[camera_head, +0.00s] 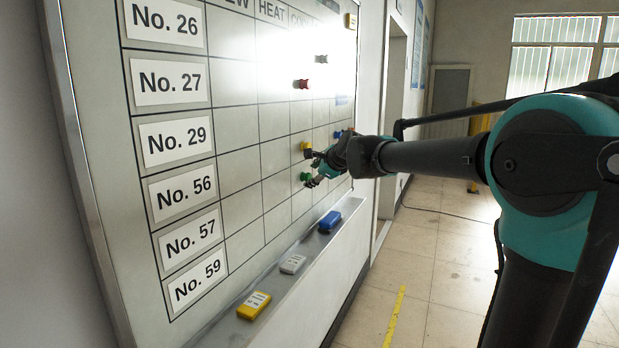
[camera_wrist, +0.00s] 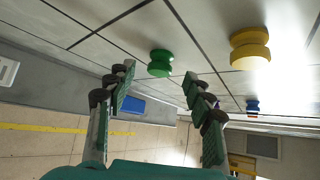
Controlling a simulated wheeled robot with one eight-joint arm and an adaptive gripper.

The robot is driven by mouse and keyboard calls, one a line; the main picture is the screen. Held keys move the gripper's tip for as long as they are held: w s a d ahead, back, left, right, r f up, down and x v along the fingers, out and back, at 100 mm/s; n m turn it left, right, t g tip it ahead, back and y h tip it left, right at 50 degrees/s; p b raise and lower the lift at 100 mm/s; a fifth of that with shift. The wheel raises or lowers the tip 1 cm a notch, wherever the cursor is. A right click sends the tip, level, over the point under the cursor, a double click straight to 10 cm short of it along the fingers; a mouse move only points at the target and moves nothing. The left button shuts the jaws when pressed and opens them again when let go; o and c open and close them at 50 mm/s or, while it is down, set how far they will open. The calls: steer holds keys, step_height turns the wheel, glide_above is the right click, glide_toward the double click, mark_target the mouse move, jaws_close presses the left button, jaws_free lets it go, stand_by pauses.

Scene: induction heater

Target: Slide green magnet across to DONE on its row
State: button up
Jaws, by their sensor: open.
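The green magnet (camera_head: 305,176) sits on the whiteboard (camera_head: 240,165), seemingly in the No. 57 row, right of the HEAT column. In the wrist view the green magnet (camera_wrist: 160,63) shows on the board between and just beyond my fingertips, with no finger visibly touching it. My gripper (camera_head: 318,170) is open and empty at the board, its two fingers (camera_wrist: 158,78) spread to either side of the magnet. The DONE heading is not readable; glare and the viewing angle hide the right-hand headings.
A yellow magnet (camera_head: 305,146) sits one row above the green one, close to my gripper; it also shows in the wrist view (camera_wrist: 250,48). A blue magnet (camera_head: 338,134) and red magnet (camera_head: 301,84) are higher. The tray below holds blue (camera_head: 330,220), grey (camera_head: 293,264) and yellow (camera_head: 254,305) blocks.

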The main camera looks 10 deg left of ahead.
steer(key=shift+x, duration=1.45)
jaws_close()
steer(key=w+d, duration=0.2)
steer(key=w, duration=0.5)
steer(key=w+d, duration=0.3)
steer(key=w, duration=0.4)
steer(key=shift+w+r, duration=0.25)
steer(key=shift+r, duration=0.05)
stand_by(1.1)
steer(key=shift+d, duration=0.1)
stand_by(0.4)
jaws_free()
